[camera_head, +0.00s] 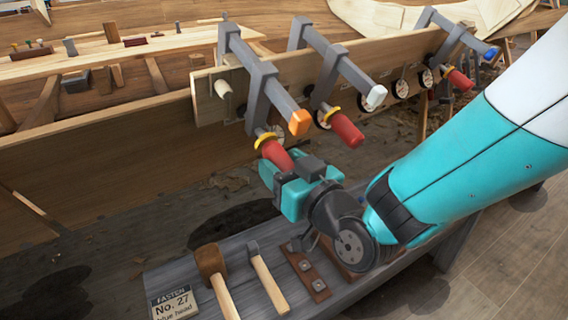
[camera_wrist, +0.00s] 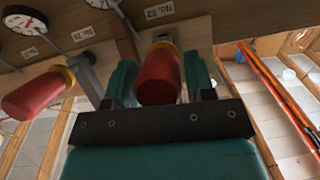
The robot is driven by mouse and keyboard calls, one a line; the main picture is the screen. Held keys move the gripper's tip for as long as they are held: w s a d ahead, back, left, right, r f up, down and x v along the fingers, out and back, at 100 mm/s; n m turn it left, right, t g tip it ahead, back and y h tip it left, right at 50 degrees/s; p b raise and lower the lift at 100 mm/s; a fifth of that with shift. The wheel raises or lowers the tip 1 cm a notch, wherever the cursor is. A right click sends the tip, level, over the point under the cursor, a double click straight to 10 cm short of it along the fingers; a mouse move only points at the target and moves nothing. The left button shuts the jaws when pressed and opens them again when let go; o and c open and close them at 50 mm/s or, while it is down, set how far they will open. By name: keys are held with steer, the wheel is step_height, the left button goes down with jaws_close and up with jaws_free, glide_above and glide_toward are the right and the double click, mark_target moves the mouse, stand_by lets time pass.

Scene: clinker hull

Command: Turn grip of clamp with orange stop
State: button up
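The clamp with the orange stop (camera_head: 299,122) is the leftmost of three grey clamps on the plank. Its red grip (camera_head: 272,152) has a yellow collar and points down toward my gripper (camera_head: 284,172). In the wrist view, this red grip (camera_wrist: 158,80) stands between the two teal fingers of my gripper (camera_wrist: 160,75). The fingers are on either side of the grip, with narrow gaps showing, so they look open around it. The orange stop is not visible in the wrist view.
Neighbouring clamps have a white stop (camera_head: 376,96) and a blue stop (camera_head: 491,54). Another red grip (camera_wrist: 40,95) is left in the wrist view. Below, a bench holds a mallet (camera_head: 212,268), a hammer (camera_head: 266,275) and a "No. 27" sign (camera_head: 173,303).

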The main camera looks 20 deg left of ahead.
steer(key=c, duration=0.5)
steer(key=shift+f+b, duration=0.15)
steer(key=shift+b, duration=0.4)
steer(key=b, duration=0.2)
steer(key=shift+f+m+g+b, duration=0.15)
steer(key=shift+m+g+b, duration=0.15)
steer(key=b, duration=0.3)
steer(key=shift+f+m+y, duration=0.1)
steer(key=shift+m+y, duration=0.2)
steer(key=shift+y, duration=0.1)
steer(key=m+g+y+b, duration=0.1)
steer(key=b, duration=0.4)
steer(key=shift+m+g, duration=0.3)
steer(key=shift+m, duration=0.1)
steer(key=shift+r+m+g+y+b, duration=0.35)
steer(key=shift+m+g+y+b, duration=0.6)
steer(key=shift+b, duration=0.9)
steer(key=shift+m+h, duration=0.25)
steer(key=shift+r, duration=0.1)
